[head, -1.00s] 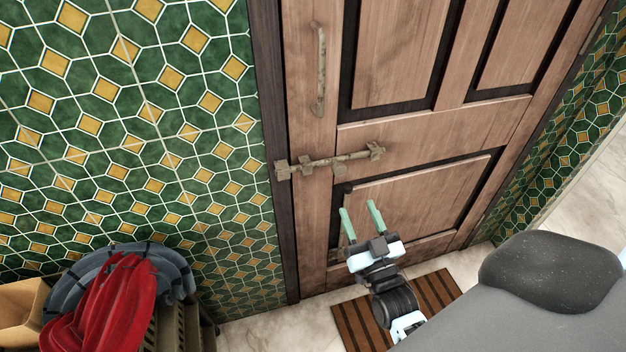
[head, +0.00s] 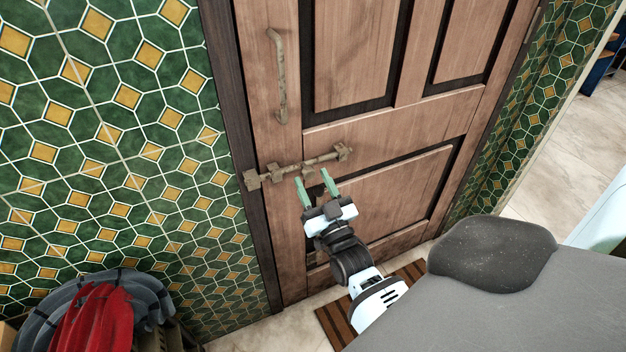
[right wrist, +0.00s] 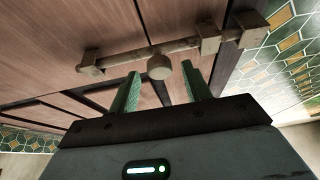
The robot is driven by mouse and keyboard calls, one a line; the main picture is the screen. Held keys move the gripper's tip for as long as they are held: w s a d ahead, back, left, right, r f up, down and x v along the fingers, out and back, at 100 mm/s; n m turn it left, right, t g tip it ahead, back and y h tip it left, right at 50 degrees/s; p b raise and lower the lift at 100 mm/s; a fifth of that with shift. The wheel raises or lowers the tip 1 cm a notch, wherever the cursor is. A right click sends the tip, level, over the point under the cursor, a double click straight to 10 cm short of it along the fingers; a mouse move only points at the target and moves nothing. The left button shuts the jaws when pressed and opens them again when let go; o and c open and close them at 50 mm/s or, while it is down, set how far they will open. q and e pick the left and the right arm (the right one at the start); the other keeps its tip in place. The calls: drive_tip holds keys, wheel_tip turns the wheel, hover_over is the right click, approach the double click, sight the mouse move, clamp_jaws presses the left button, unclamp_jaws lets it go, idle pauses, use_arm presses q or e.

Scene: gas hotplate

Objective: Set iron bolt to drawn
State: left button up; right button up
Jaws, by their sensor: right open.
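The iron bolt (head: 300,167) is a rusty bar lying across the wooden door (head: 386,120). Its left end reaches a bracket (head: 251,179) at the dark door frame. In the right wrist view the bolt (right wrist: 128,58) crosses above my fingers, and its round knob (right wrist: 159,67) hangs between and just beyond the two fingertips. My right gripper (head: 313,180) is open, its green fingers pointing up at the bolt from just below it. It also shows in the right wrist view (right wrist: 163,82), with nothing held. Whether a finger touches the bolt I cannot tell. My left gripper is not in view.
A vertical pull handle (head: 279,76) is fixed on the door above the bolt. A red cloth (head: 97,318) and grey bundle lie at the lower left. A striped mat (head: 338,323) lies at the door's foot. Green tiled wall flanks the door.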

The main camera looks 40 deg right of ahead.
drive_tip(key=shift+w+d+r, duration=0.1)
drive_tip(key=shift+w+r, duration=0.05)
drive_tip(key=shift+w, duration=0.2)
drive_tip(key=shift+c, duration=0.2)
clamp_jaws()
drive_tip(key=d, duration=0.2)
drive_tip(key=s+d, duration=0.1)
drive_tip(key=d, duration=0.1)
drive_tip(key=shift+d, duration=0.4)
drive_tip(key=shift+s, duration=0.1)
drive_tip(key=shift+o, duration=0.2)
unclamp_jaws()
drive_tip(key=shift+d, duration=0.1)
